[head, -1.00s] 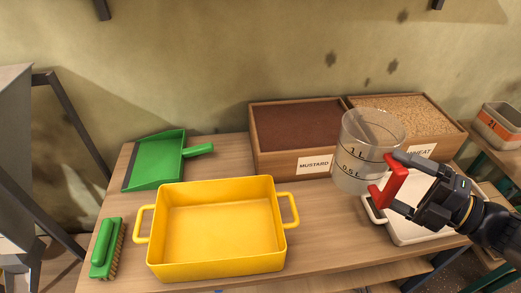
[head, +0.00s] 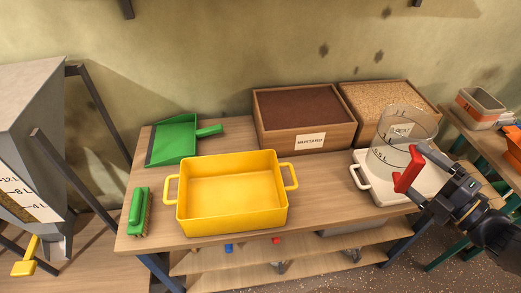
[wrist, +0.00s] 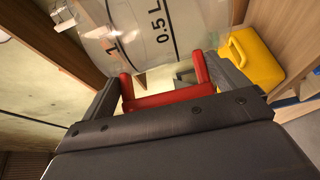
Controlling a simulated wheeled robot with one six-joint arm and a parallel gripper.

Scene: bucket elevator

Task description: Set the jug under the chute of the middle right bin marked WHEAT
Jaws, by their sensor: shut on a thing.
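The jug (head: 400,140) is clear, with black volume marks and a red handle (head: 409,170). My gripper (head: 420,172) is shut on the handle and holds the jug above the white tray, seemingly upright and empty. In the wrist view the jug (wrist: 140,28) shows its 0.5 L and 1 marks, with the red handle (wrist: 165,100) between my fingers. A grey hopper (head: 30,120) with a litre scale stands at the left edge, a yellow lever (head: 25,262) low on it. No WHEAT label shows on its visible part.
On the bench stand a yellow tub (head: 232,205), green dustpan (head: 178,142), green brush (head: 138,212) and white tray (head: 372,185). Behind are the MUSTARD box (head: 335,140) and a grain box (head: 385,90) whose label the jug covers. A dark post (head: 90,190) slants beside the hopper.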

